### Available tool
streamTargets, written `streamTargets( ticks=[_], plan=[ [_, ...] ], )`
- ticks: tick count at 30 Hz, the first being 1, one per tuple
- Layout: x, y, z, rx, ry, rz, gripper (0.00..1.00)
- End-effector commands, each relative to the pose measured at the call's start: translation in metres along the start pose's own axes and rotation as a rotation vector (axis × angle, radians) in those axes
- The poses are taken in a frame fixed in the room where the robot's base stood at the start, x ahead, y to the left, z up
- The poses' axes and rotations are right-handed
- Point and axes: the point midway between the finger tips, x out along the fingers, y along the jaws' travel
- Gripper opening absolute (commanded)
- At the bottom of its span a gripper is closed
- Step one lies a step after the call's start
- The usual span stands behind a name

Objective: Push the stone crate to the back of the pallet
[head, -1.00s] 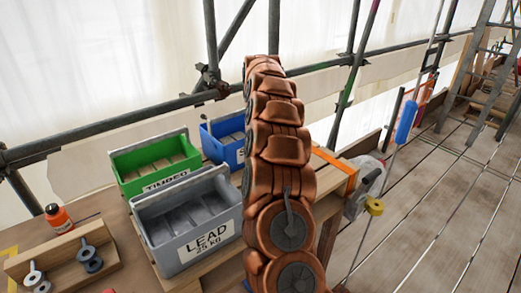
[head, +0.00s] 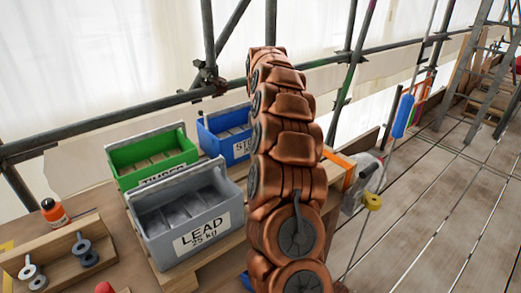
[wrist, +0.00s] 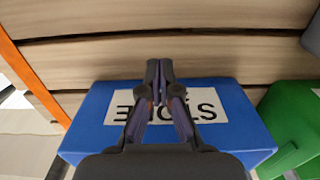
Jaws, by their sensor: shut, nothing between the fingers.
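The stone crate is a blue bin with a white label, partly hidden behind my arm in the head view (head: 236,146). It stands beside the green crate. In the wrist view the stone crate (wrist: 85,120) shows its label upside down, and my fingers cover the middle letters. My gripper (wrist: 157,68) is shut and empty, in front of the labelled face, with its tips reaching past the crate's edge in the picture. I cannot tell if it touches the crate. The wooden pallet (wrist: 200,55) shows as pale boards. My gripper is hidden in the head view.
An orange strap (head: 349,172) crosses the pallet's right part. Scaffold tubes (head: 120,117) run behind. A plank deck (head: 430,215) lies open to the right.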

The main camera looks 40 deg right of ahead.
Motion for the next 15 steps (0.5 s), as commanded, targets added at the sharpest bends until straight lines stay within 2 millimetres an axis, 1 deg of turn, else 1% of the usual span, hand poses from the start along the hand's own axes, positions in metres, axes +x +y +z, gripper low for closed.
streamTargets(
  ticks=[8, 15],
  plan=[
    [-0.022, 0.002, 0.000, 0.004, 0.003, 0.002, 0.00],
    [-0.048, 0.001, -0.001, 0.001, 0.004, 0.004, 0.00]
  ],
)
